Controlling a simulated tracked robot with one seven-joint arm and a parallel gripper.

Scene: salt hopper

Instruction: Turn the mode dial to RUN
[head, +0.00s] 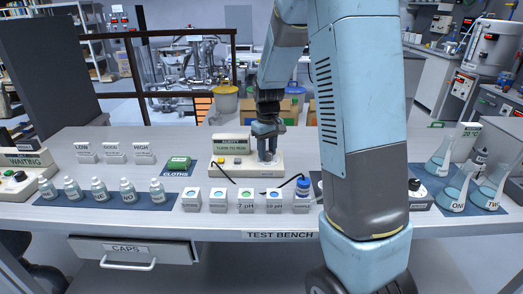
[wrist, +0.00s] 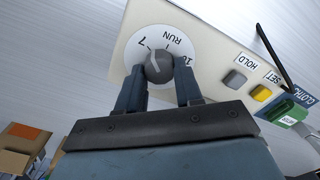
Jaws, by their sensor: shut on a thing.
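The mode dial (wrist: 159,66) is a round dark grey knob on a white disc marked 7, RUN and 10 in the wrist view. A pale line on the knob points up and left, nearer the 7 than RUN. The dial sits on a cream meter box (wrist: 215,50), which is also on the bench in the head view (head: 243,168). My gripper (wrist: 159,80) has one finger on each side of the knob and is shut on it. In the head view my gripper (head: 267,143) is over the box's right end, and hides the dial.
The box has a grey HOLD button (wrist: 235,79) and a yellow SET button (wrist: 261,93). Glass flasks (head: 440,160) stand at far right.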

